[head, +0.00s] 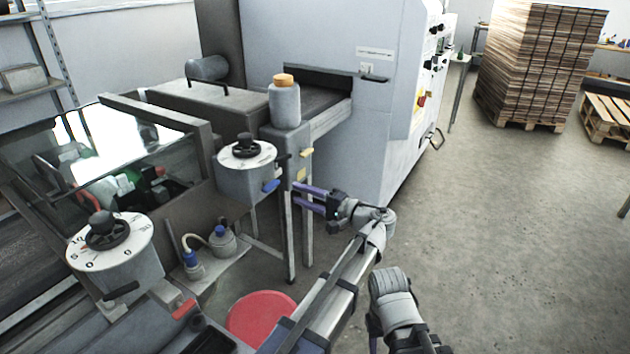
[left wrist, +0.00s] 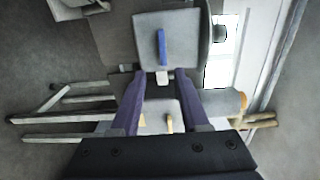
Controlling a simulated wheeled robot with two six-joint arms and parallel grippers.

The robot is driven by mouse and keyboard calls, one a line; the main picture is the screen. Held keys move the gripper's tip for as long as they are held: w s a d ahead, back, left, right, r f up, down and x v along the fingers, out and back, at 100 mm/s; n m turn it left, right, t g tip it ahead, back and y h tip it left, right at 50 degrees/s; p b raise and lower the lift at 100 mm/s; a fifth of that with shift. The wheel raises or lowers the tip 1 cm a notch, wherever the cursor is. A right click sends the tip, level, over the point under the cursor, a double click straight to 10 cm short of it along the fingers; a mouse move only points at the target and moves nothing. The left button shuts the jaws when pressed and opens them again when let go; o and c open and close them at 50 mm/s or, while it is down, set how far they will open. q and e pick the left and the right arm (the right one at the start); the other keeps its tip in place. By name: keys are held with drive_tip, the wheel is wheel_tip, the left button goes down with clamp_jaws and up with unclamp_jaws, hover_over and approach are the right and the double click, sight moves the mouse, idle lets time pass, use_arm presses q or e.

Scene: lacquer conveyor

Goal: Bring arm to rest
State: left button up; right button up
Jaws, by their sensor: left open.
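My left gripper (head: 297,195) is open and empty, its two purple fingers apart and pointing left. It is in free air in front of the machine, just right of the far dial unit (head: 246,178) with its blue lever (head: 271,186). In the left wrist view the spread fingers of my left gripper (left wrist: 161,82) show with nothing held between them. Beyond them is a grey housing (left wrist: 180,25) with the blue lever (left wrist: 162,47). Part of my other arm shows at the bottom of the head view, but its gripper does not.
A near dial unit (head: 110,245) and a red round object (head: 262,316) are at the lower left. An orange-capped container (head: 285,105) stands on the machine (head: 330,45). A stacked pallet (head: 540,65) is at the back right. The floor (head: 520,230) at right is clear.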

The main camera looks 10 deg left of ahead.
use_arm(q)
drive_tip(key=s+a+f+n+g+h, duration=0.1)
drive_tip(key=s+a+f+g+h, duration=0.1)
drive_tip(key=s+f+h, duration=0.55)
drive_tip(key=s+a+f+n+g+h, duration=0.1)
drive_tip(key=s+a+f+g+h, duration=0.3)
drive_tip(key=f, duration=0.6)
drive_tip(key=s+d+f+m+h, duration=0.1)
drive_tip(key=s+d+f+h, duration=0.1)
drive_tip(key=s+d, duration=0.65)
drive_tip(key=s+d+f+m+h, duration=0.1)
drive_tip(key=s+d+f+h, duration=0.1)
drive_tip(key=s+d, duration=0.65)
drive_tip(key=w+d+r+p, duration=0.2)
drive_tip(key=w+r+p, duration=0.1)
drive_tip(key=r+p, duration=1)
